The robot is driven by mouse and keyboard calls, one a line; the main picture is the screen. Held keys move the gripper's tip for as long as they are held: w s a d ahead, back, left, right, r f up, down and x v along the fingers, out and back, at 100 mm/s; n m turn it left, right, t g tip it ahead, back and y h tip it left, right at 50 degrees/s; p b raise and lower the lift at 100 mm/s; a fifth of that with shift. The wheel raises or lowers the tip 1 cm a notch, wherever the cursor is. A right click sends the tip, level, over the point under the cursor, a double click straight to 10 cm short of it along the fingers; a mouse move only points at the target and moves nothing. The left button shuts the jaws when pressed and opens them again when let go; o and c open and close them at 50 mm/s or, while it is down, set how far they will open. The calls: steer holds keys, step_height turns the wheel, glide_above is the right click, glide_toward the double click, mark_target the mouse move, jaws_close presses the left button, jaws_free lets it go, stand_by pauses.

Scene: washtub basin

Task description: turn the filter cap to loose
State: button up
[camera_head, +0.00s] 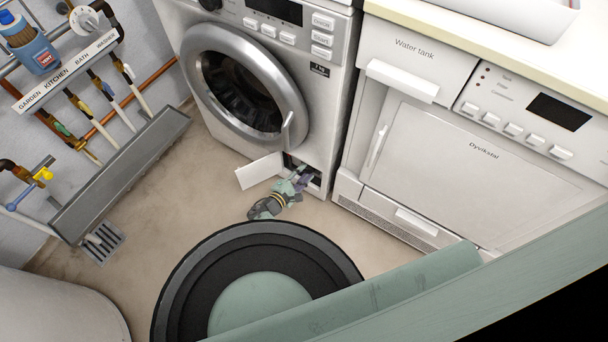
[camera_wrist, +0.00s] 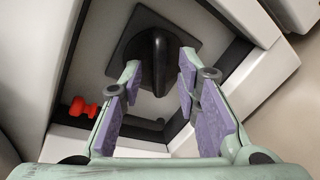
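The filter cap (camera_wrist: 157,50) is a black round knob with a raised grip bar, set in a recess low on the washing machine. In the wrist view my gripper (camera_wrist: 160,75) is open, with its purple-padded fingers on either side of the grip bar. Whether the pads touch the bar cannot be told. In the head view my gripper (camera_head: 298,180) reaches into the small opening at the washer's bottom right corner, and the cap is hidden there. The white filter flap (camera_head: 260,171) stands open to the left of my gripper.
A red plug-like part (camera_wrist: 85,108) sits left of the cap inside the recess. The washer's round door (camera_head: 245,84) is above. The dryer (camera_head: 470,165) stands to the right. A floor drain (camera_head: 105,243) and grey trough (camera_head: 120,172) are at the left.

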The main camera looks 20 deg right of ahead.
steer(key=shift+w+d+f, duration=0.1)
steer(key=shift+w+d, duration=0.1)
steer(key=shift+d, duration=0.1)
steer(key=shift+c, duration=0.4)
jaws_close()
